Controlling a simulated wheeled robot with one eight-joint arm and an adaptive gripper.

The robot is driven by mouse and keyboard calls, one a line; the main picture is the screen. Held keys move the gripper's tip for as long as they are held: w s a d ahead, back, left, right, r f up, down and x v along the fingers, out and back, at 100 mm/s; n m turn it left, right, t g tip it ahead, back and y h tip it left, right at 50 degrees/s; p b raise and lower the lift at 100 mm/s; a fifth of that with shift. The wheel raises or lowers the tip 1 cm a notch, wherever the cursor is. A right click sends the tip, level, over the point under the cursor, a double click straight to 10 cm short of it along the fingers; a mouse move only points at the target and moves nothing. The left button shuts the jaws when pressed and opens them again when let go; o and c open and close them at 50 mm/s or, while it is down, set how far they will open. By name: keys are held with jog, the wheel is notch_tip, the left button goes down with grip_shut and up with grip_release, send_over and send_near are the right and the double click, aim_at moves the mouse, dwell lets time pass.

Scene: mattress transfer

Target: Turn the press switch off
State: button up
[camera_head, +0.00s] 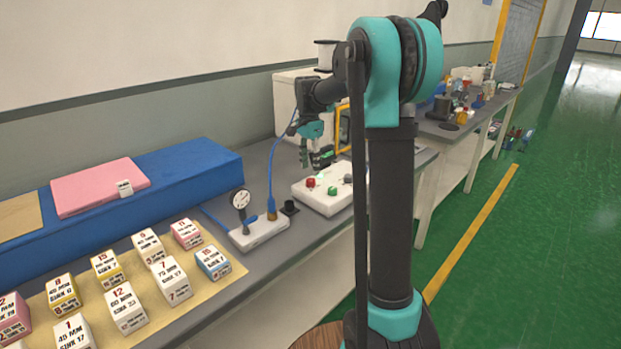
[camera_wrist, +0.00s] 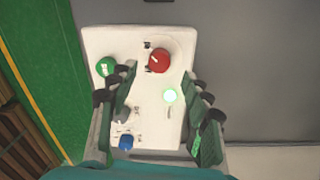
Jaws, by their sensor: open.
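A white control box (camera_head: 318,198) sits on the grey bench, partly hidden by my arm in the head view. In the wrist view the box (camera_wrist: 100,42) shows a red knob (camera_wrist: 158,60), a green knob (camera_wrist: 105,67), a blue knob (camera_wrist: 126,142), a glowing light-green button (camera_wrist: 169,96) and a small grey switch partly behind a finger. I cannot tell which one is the press switch. My gripper (camera_head: 314,158) is above the box, pointing down. Its fingers (camera_wrist: 160,125) are open, apart and empty, on either side of the lit button in the wrist view.
Several labelled blocks (camera_head: 125,305) cover a tan mat at the left. A white machine (camera_head: 290,105) stands behind the gripper. A blue slab (camera_head: 195,165) lies along the wall.

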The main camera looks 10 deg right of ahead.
aim_at(311, 180)
jog(key=shift+s+f, duration=0.15)
jog(key=shift+f, duration=2.3)
grip_shut()
